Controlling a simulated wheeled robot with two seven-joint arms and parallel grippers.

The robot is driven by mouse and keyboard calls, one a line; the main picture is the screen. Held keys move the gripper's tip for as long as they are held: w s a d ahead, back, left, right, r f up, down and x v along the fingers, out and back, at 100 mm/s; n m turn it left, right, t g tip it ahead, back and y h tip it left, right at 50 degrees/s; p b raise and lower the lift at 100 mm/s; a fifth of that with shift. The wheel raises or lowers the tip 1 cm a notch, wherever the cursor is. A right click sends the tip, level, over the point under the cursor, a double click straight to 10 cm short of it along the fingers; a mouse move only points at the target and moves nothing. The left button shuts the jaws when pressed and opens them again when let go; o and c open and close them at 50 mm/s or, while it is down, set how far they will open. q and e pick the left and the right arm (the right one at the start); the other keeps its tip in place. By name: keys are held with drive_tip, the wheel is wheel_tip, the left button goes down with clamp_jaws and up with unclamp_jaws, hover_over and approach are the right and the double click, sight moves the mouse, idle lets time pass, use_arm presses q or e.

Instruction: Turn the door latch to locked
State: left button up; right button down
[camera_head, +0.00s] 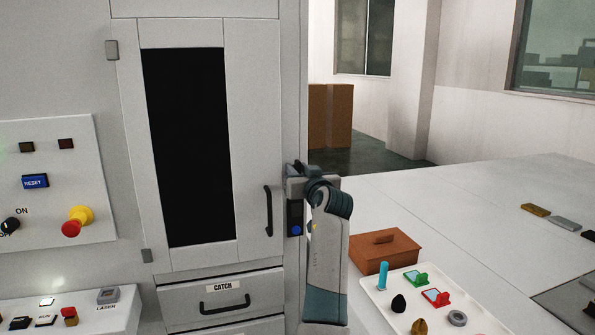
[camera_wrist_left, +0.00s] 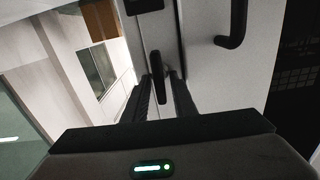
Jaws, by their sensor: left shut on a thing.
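The tall white cabinet door (camera_head: 255,120) has a dark window and a black vertical handle (camera_head: 268,211); it looks closed. A dark latch plate (camera_head: 295,217) with a blue round spot is on the cabinet edge, right of the handle. My left gripper (camera_head: 297,186) is at the top of this plate and hides the latch lever in the head view. In the left wrist view the black latch lever (camera_wrist_left: 158,66) lies between the fingers of my left gripper (camera_wrist_left: 162,88), which is shut on it. The door handle (camera_wrist_left: 236,24) also shows there, clear of the fingers. My right gripper is not in view.
A control panel (camera_head: 95,150) with a red and yellow knob (camera_head: 75,222) is at the left. The CATCH drawer (camera_head: 242,302) is below the door. At the lower right, a brown lidded box (camera_head: 376,258) and a white tray (camera_head: 482,325) with small parts stand near my arm.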

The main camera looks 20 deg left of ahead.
use_arm(q)
drive_tip(key=shift+c, duration=1.4)
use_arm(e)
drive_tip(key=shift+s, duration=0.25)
